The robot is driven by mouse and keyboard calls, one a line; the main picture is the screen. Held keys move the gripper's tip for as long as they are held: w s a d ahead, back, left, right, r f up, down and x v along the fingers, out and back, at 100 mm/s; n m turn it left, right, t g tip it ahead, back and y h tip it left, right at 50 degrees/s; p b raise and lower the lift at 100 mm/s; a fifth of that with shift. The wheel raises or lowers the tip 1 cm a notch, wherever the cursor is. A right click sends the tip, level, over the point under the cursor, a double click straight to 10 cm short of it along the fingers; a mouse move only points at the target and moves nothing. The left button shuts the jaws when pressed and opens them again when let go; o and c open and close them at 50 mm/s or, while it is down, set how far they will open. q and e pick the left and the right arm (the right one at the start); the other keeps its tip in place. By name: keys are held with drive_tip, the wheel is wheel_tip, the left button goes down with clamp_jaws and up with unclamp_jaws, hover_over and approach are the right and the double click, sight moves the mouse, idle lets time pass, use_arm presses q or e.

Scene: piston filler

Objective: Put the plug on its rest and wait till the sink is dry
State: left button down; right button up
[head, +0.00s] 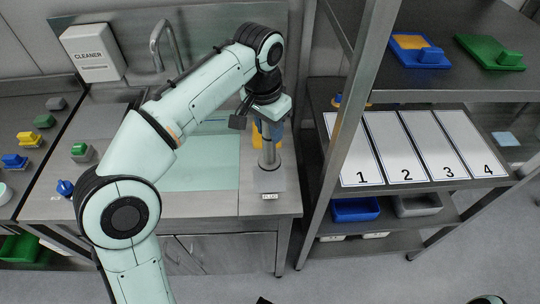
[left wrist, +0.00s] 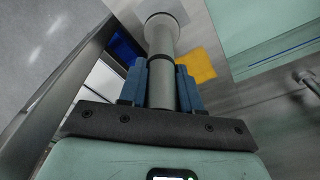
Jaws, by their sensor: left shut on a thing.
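My left gripper (head: 267,122) is shut on a grey upright cylinder that looks like the plug (head: 268,150). Its blue fingers clasp both sides of the cylinder in the left wrist view (left wrist: 162,85). The plug's wide round foot (left wrist: 163,25) points away from the gripper. In the head view it is over or at the back of a small grey plate, apparently the rest (head: 271,183), with a label in front. I cannot tell whether they touch.
A shelf post (head: 335,135) stands to the right, with numbered strips (head: 403,148) beyond.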

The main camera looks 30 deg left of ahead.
sight(269, 149)
use_arm(q)
drive_tip(key=shift+f+b, duration=1.05)
drive_tip(key=shift+f, duration=2.55)
drive_tip(key=c, duration=0.8)
unclamp_jaws()
drive_tip(key=shift+f, duration=0.15)
drive_tip(key=r+p, duration=0.1)
drive_tip(key=r, duration=0.3)
drive_tip(key=s+r+p, duration=0.1)
drive_tip(key=r, duration=0.3)
drive_tip(key=r+p, duration=0.2)
drive_tip(key=r, duration=0.2)
drive_tip(key=shift+s+a, duration=0.15)
drive_tip(key=shift+s, duration=0.1)
